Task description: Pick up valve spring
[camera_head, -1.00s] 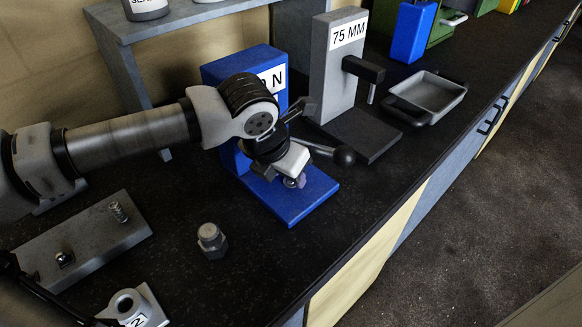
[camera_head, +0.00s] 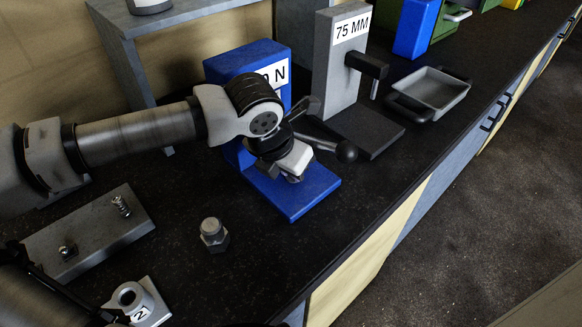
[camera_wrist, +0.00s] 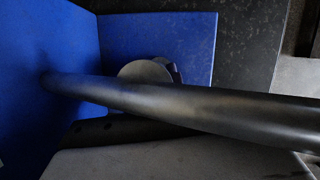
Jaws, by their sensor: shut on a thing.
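A small coil spring (camera_head: 121,206) stands on a grey plate (camera_head: 92,232) at the left; it looks like a valve spring. My gripper (camera_head: 295,177) is far to its right, low over the base of the blue tester (camera_head: 306,198), beside its black lever (camera_head: 326,146). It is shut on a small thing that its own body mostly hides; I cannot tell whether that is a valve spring. In the wrist view the dark lever (camera_wrist: 200,102) crosses the picture. Behind it are a round grey part (camera_wrist: 147,70) and the blue base (camera_wrist: 190,40).
A grey 75 MM stand (camera_head: 340,70) and a grey tray (camera_head: 437,90) are to the right. A hex nut part (camera_head: 213,235) and a ring on a numbered block (camera_head: 134,298) are in front. The bench's front edge is near the tester; bench around the nut is clear.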

